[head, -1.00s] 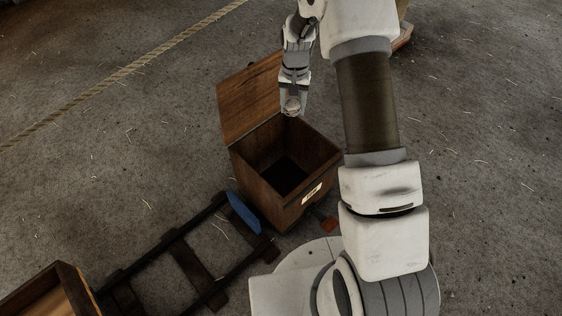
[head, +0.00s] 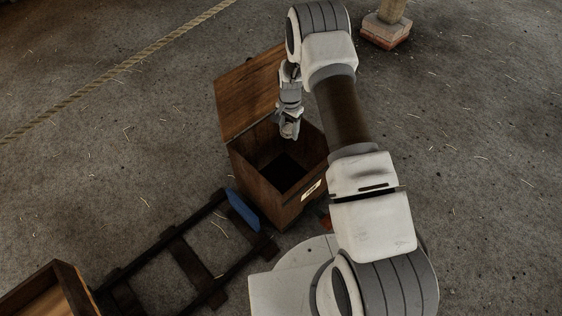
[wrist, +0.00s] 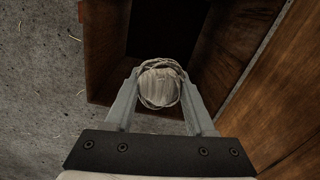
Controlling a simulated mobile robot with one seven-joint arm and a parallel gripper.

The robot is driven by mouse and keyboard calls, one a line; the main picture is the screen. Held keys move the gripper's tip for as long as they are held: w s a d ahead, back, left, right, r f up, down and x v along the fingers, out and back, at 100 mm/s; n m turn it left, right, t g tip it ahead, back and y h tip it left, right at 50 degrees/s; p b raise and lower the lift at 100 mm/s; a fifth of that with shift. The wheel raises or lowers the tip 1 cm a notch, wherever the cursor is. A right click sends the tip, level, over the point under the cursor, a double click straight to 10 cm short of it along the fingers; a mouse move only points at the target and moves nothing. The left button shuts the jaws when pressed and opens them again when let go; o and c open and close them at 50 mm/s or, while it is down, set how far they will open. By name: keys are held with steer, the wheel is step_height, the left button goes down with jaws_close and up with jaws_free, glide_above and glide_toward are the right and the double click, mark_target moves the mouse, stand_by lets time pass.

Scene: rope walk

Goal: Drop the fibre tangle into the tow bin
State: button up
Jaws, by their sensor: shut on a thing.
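The tow bin (head: 262,190) is a brown wooden box with its lid (head: 247,95) standing open and a pale label on its front. In the wrist view, its wooden wall (wrist: 106,50) and dark inside show beyond the fingers. My gripper (head: 289,134) hangs over the bin's opening in the head view. In the wrist view, my gripper (wrist: 160,90) is shut on the fibre tangle (wrist: 160,84), a pale round bundle with loose strands around it. In the head view the tangle is too small to make out clearly.
A dark ladder-like rail frame (head: 185,255) lies left of the bin, with a blue piece (head: 242,211) at its end. Another wooden box (head: 45,295) is at lower left. A rope (head: 120,70) crosses the floor. A post on a brick-coloured base (head: 386,32) stands at upper right.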

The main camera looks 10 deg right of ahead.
step_height(320, 180, down, 3)
steer(key=shift+f+b, duration=0.2)
steer(key=shift+b, duration=0.55)
steer(key=o, duration=1.4)
steer(key=shift+r, duration=0.15)
step_height(320, 180, up, 17)
steer(key=p, duration=0.6)
steer(key=shift+r, duration=0.15)
